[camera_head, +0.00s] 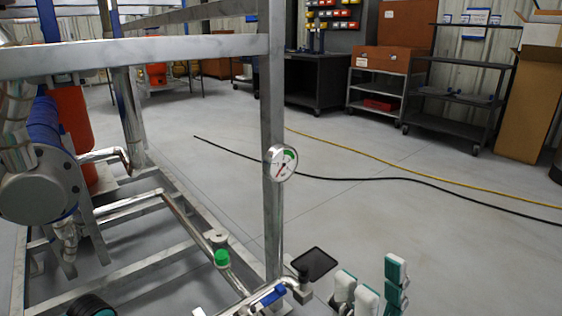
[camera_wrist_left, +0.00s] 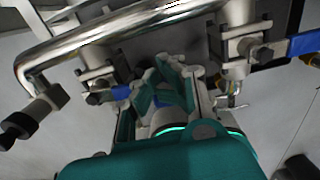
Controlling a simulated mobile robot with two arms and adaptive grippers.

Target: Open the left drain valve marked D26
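In the head view, a valve with a blue lever (camera_head: 268,297) sits on a chrome pipe at the bottom centre. In the left wrist view, one valve shows a blue handle (camera_wrist_left: 121,92) left of my left gripper (camera_wrist_left: 165,84). Another valve with a blue handle (camera_wrist_left: 304,44) is at the right. The left gripper's teal and grey fingers are between the two valves, close to the left handle; contact and the finger gap are unclear. No D26 marking is readable. My right gripper (camera_head: 372,284), teal and white, is open and empty at the bottom right of the head view.
A grey skid frame post (camera_head: 273,120) carries a round gauge (camera_head: 281,162). A small black plate (camera_head: 315,265) stands by the post's foot. A green cap (camera_head: 222,258) sits on the pipe.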

